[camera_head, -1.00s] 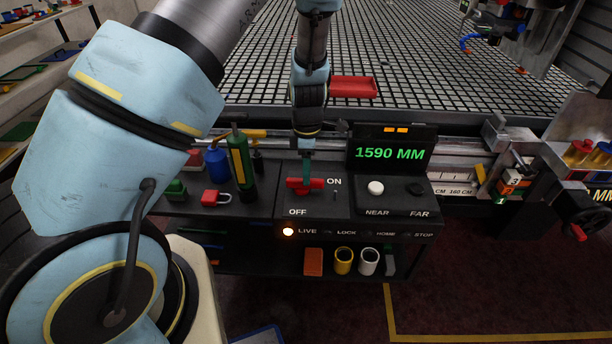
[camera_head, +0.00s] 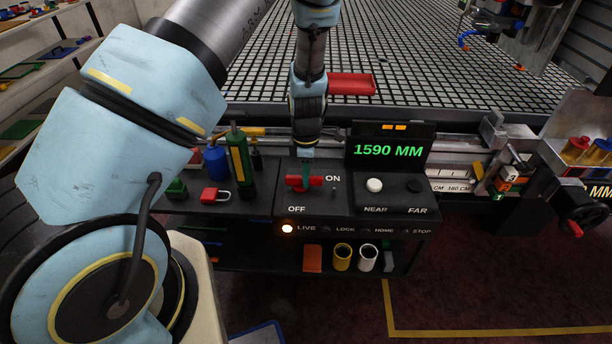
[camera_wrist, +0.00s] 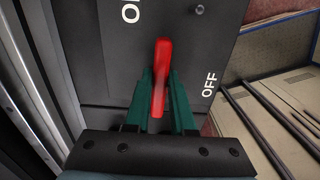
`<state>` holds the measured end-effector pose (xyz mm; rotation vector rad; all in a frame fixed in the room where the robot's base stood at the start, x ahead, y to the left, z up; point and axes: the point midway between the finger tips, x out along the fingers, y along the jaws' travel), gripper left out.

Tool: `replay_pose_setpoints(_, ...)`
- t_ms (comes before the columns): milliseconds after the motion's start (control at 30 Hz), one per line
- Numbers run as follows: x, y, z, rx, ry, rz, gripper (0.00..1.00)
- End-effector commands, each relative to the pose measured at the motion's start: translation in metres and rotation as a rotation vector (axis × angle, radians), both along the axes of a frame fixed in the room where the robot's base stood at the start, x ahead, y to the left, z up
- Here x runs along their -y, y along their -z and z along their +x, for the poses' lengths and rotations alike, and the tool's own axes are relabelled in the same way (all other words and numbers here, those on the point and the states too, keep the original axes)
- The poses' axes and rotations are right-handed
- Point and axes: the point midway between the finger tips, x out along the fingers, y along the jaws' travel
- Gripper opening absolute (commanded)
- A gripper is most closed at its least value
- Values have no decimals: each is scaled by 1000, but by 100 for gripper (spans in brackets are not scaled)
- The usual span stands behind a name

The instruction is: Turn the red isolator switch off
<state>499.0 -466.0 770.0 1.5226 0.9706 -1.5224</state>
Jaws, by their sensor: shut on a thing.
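The red isolator switch (camera_head: 313,181) sits on the dark control panel (camera_head: 340,205), between the ON label at upper right and the OFF label at lower left. In the wrist view its red handle (camera_wrist: 160,78) stands between the green fingers of my gripper (camera_wrist: 160,95), one on each side. My gripper (camera_head: 304,176) is shut on the handle from above. In the head view the handle lies roughly sideways, pointing at neither label exactly. The fingers hide part of the switch's middle. The LIVE lamp (camera_head: 287,229) is lit.
A white NEAR button (camera_head: 374,185) and a dark FAR button (camera_head: 415,186) are right of the switch, below a display (camera_head: 389,150) reading 1590 MM. The grid table (camera_head: 420,60) lies behind.

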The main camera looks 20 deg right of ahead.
Motion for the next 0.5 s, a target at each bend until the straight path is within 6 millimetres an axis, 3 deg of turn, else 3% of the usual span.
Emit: replay_pose_setpoints(500,0,0,0,0,5,0,0)
